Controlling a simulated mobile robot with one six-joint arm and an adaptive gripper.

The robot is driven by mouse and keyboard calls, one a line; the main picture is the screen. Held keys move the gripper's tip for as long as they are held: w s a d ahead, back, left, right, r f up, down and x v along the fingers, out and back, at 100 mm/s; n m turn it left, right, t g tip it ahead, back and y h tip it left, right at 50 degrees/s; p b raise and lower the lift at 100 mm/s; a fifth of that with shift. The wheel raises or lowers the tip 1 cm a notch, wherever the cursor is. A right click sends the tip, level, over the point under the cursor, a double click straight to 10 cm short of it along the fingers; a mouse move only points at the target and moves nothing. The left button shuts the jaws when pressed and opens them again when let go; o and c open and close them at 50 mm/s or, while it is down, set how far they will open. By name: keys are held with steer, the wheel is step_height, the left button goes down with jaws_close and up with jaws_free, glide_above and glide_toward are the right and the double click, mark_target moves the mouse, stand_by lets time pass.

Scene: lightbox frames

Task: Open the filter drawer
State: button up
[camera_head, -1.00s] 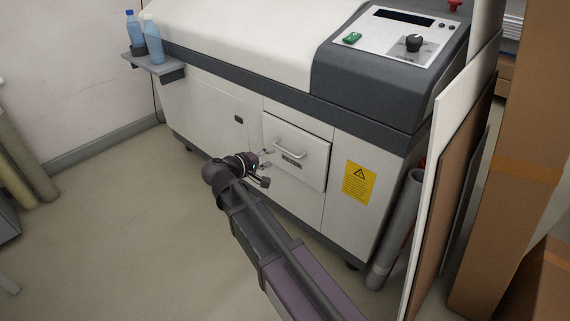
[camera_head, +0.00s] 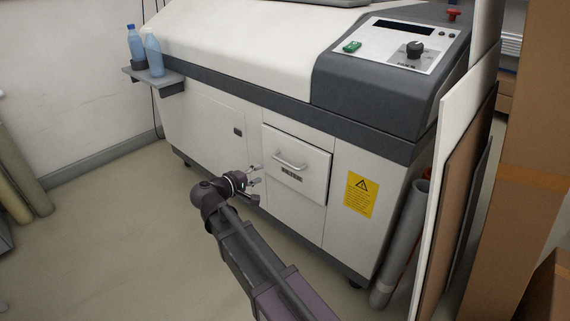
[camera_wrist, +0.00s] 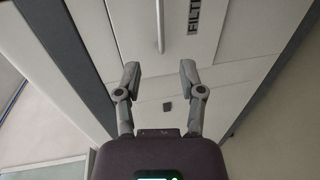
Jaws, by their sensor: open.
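The filter drawer (camera_head: 312,182) is a white panel in the front of the white machine, with a pale bar handle (camera_head: 291,162) and a dark label below it. Its front looks about flush with the cabinet. My gripper (camera_head: 259,173) is open and empty, just left of the handle and in front of the cabinet, apart from it. In the wrist view my gripper (camera_wrist: 159,72) has its two fingers spread, with the handle (camera_wrist: 160,27) beyond the gap between them. The label (camera_wrist: 194,15), partly cut off, reads "FILT".
A grey shelf (camera_head: 167,83) with two blue bottles juts from the machine's left end. A grey roll (camera_head: 398,240) and leaning boards (camera_head: 457,160) stand close at the right, beside cardboard boxes (camera_head: 535,130). The floor (camera_head: 120,250) at the left front is clear.

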mark_target(284, 163)
steer(key=b+x, duration=0.2)
steer(key=x, duration=1.1)
steer(key=shift+w+b, duration=0.15)
steer(key=shift+b, duration=0.15)
jaws_close()
